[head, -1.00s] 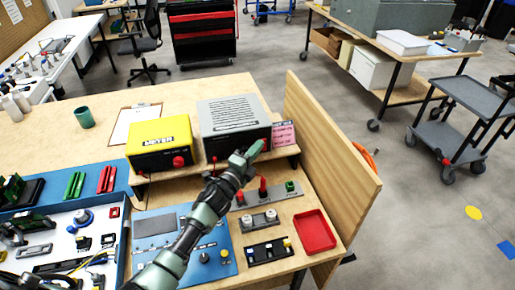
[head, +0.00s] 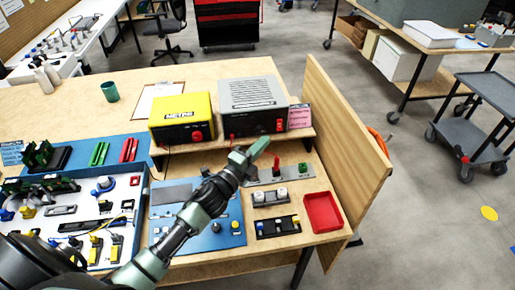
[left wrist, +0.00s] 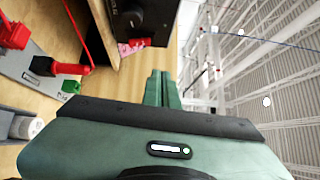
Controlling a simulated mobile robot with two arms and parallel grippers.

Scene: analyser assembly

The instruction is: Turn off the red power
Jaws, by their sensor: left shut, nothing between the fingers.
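A grey power unit (head: 252,92) with a vented top stands on the raised wooden shelf. A small red switch (head: 279,125) sits at the right of its front face; its on/off position is too small to tell. In the left wrist view, a dark front panel with a knob (left wrist: 133,18) shows at the top. My left gripper (head: 262,146) is shut and empty, in front of and below the red switch, apart from it. Its closed fingers show in the left wrist view (left wrist: 162,88). My right gripper is in neither view.
A yellow meter (head: 181,117) stands left of the grey unit. A grey plate below carries a red lever (head: 276,165) and a green block (head: 303,168). A red tray (head: 323,212) lies at right front. A wooden side panel (head: 340,150) bounds the bench at right.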

